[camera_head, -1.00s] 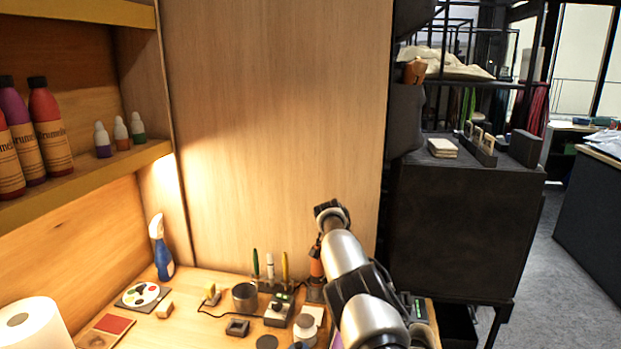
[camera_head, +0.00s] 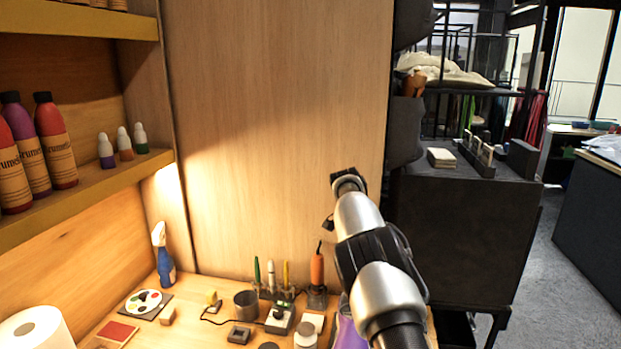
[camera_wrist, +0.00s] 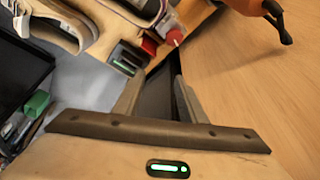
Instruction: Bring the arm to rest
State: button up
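My arm (camera_head: 365,235) reaches up from the bottom right over the workbench, in front of the wooden back panel. Its raised end is near the panel's right edge in the head view. I cannot make out the gripper fingers there. In the wrist view my gripper (camera_wrist: 160,85) has its two fingers apart, with nothing between them.
The workbench (camera_head: 195,320) holds a blue spray bottle (camera_head: 163,255), a paint palette (camera_head: 145,302), a metal cup (camera_head: 246,304) and an orange-handled tool (camera_head: 317,268). A shelf (camera_head: 90,200) with bottles is at left. The wrist view shows a sneaker (camera_wrist: 62,22). A dark cabinet (camera_head: 460,235) stands right.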

jog(key=s+d+r+n+y+p, duration=0.15)
jog(key=s+r, duration=0.25)
jog(key=r, duration=0.4)
jog(key=s+d+r, duration=0.2)
jog(key=s+r, duration=0.1)
jog(key=r, duration=0.5)
jog(key=s+a+r+n+t+y+p, duration=0.2)
jog(key=s+r+n, duration=0.2)
jog(key=s+r, duration=0.9)
jog(key=s+a+f+n+t+p, duration=0.1)
jog(key=s+n, duration=0.3)
jog(key=s, duration=1)
jog(key=s+a+f+n+t+p, duration=0.1)
jog(key=s+a+f+n+p, duration=0.1)
jog(key=s, duration=1.1)
jog(key=shift+s+a+f+n, duration=0.35)
jog(key=shift+a+f+n, duration=0.2)
jog(key=shift+n, duration=0.5)
